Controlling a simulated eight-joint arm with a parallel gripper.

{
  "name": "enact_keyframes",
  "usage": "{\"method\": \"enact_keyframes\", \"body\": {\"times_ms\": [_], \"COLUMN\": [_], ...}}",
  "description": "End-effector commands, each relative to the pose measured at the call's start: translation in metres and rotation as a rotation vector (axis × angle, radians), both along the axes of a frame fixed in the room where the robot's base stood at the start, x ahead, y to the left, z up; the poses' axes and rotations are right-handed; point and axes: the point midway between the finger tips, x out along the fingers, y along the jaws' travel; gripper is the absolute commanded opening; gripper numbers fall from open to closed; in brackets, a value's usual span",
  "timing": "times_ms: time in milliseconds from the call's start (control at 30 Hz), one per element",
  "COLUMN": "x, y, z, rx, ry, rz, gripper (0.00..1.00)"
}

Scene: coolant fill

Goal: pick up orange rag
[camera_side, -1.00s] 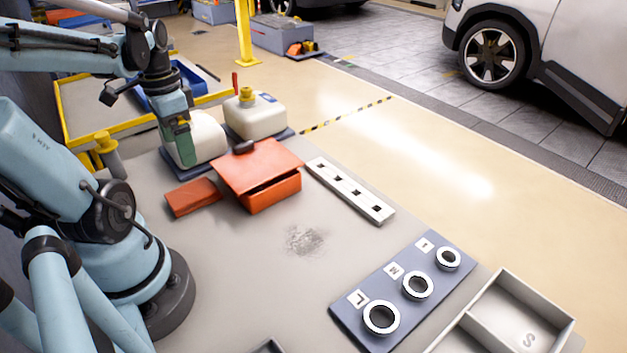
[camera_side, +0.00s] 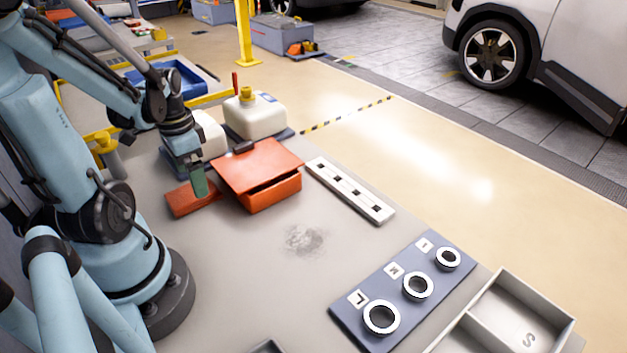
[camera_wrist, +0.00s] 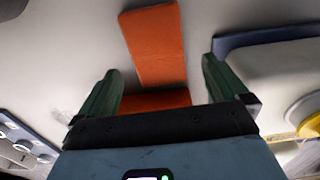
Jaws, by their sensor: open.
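The orange rag (camera_side: 182,202) lies flat on the grey table to the left of the orange box, as a folded rectangular piece. In the wrist view the rag (camera_wrist: 153,45) is a long strip running up from between the fingertips. My gripper (camera_side: 198,188) hangs above the rag's right part in the side view, fingers pointing down. In the wrist view its green fingers (camera_wrist: 160,66) are spread apart with nothing held. Whether the fingertips touch the rag cannot be told. The side view hides part of the rag behind the fingers.
An orange box (camera_side: 270,196) with a tilted lid stands right of the rag, close to my gripper. White jugs (camera_side: 255,117) stand behind. A white slotted strip (camera_side: 350,190), a blue ring board (camera_side: 400,290) and a grey tray (camera_side: 500,310) lie to the right.

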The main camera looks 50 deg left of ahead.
Motion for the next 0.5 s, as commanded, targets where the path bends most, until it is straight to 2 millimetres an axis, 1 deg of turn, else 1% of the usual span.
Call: {"method": "enact_keyframes", "body": {"times_ms": [100, 300, 500], "x": [0.003, 0.004, 0.003], "y": [-0.002, -0.003, -0.003], "z": [-0.012, -0.029, -0.036], "rx": [0.000, 0.000, 0.000], "ry": [0.000, -0.001, -0.001], "rz": [-0.003, -0.001, -0.001], "gripper": [1.00, 1.00, 1.00]}}
